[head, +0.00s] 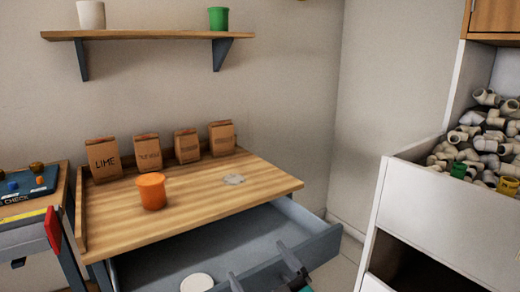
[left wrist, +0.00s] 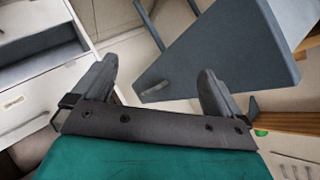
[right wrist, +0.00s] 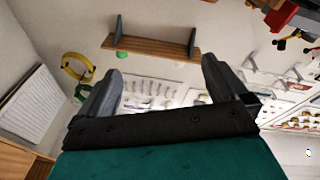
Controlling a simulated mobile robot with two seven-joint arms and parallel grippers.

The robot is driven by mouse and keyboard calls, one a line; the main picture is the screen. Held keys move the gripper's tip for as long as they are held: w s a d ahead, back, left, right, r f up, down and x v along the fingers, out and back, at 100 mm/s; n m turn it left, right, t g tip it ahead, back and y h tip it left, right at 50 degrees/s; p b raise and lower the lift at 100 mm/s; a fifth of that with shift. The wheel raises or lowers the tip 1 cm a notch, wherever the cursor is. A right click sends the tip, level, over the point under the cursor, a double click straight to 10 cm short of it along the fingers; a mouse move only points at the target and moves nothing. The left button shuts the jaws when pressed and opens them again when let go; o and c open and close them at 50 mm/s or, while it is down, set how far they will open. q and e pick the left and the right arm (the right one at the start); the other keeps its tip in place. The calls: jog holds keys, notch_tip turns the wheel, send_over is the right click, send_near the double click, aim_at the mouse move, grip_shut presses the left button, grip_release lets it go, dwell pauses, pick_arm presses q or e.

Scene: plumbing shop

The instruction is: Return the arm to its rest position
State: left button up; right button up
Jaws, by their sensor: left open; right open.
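A wooden bench (head: 215,195) carries an orange cup (head: 151,191) and several paper bags (head: 104,160). Its grey drawer (head: 310,222) stands open with a white disc (head: 197,283) inside. A bin (head: 445,200) of pipe fittings stands at right; a wall shelf (head: 140,34) is above.

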pick_arm(q)
jog(key=s+f+n+g+b, duration=0.1)
jog(key=s+f+n+b, duration=0.15)
jog(key=f+n, duration=0.5)
pick_arm(e)
jog(key=s+d+f+m+g+h, duration=0.35)
jog(key=s+d+f, duration=0.35)
jog(key=f, duration=0.4)
jog(key=s+d+f+m+g+h, duration=0.35)
jog(key=s+d+f, duration=0.45)
jog(key=f, duration=0.4)
pick_arm(q)
notch_tip(320, 180, up, 12)
jog(key=s+a+n+p, duration=0.1)
jog(key=s+a+p, duration=0.1)
jog(key=p, duration=1.3)
jog(key=shift+a, duration=0.45)
pick_arm(e)
notch_tip(320, 180, up, 11)
jog(key=s+d+h, duration=0.1)
jog(key=d, duration=0.1)
jog(key=shift+s+d+h, duration=0.2)
jog(key=shift+h, duration=0.1)
pick_arm(q)
jog(key=shift+n, duration=0.25)
